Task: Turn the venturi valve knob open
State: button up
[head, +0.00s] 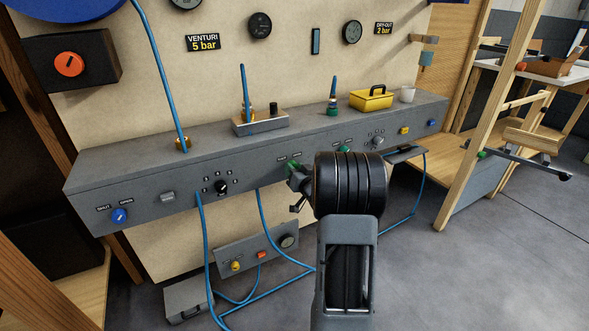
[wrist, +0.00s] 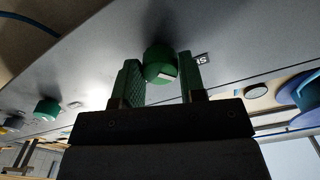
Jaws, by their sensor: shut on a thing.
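A green knob (wrist: 159,64) with a pale pointer mark sits on the grey panel face, between the green pads of my gripper (wrist: 162,84) in the wrist view. A label beginning "SH" shows beside it. The gripper is shut on this knob. In the head view my gripper (head: 297,178) is at the front face of the grey bench (head: 150,160), below small labels, and my arm hides part of that area. A "VENTURI 5 bar" sign (head: 203,43) hangs on the board above. Which way the knob's mark points relative to the labels is hard to tell.
A blue knob (head: 119,216), a black selector (head: 221,187) and another green knob (head: 344,150) are on the same panel face. Blue hoses (head: 206,250) hang below it.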

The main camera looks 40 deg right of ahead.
jog(key=shift+r+m+p, duration=0.1)
jog(key=shift+m+p, duration=4.85)
jog(key=shift+m, duration=3.65)
jog(key=o, duration=0.9)
jog(key=s, duration=0.4)
jog(key=s+a+p, duration=0.1)
jog(key=s, duration=0.4)
jog(key=s+a+p, duration=0.1)
jog(key=s, duration=0.3)
jog(key=shift+s, duration=0.35)
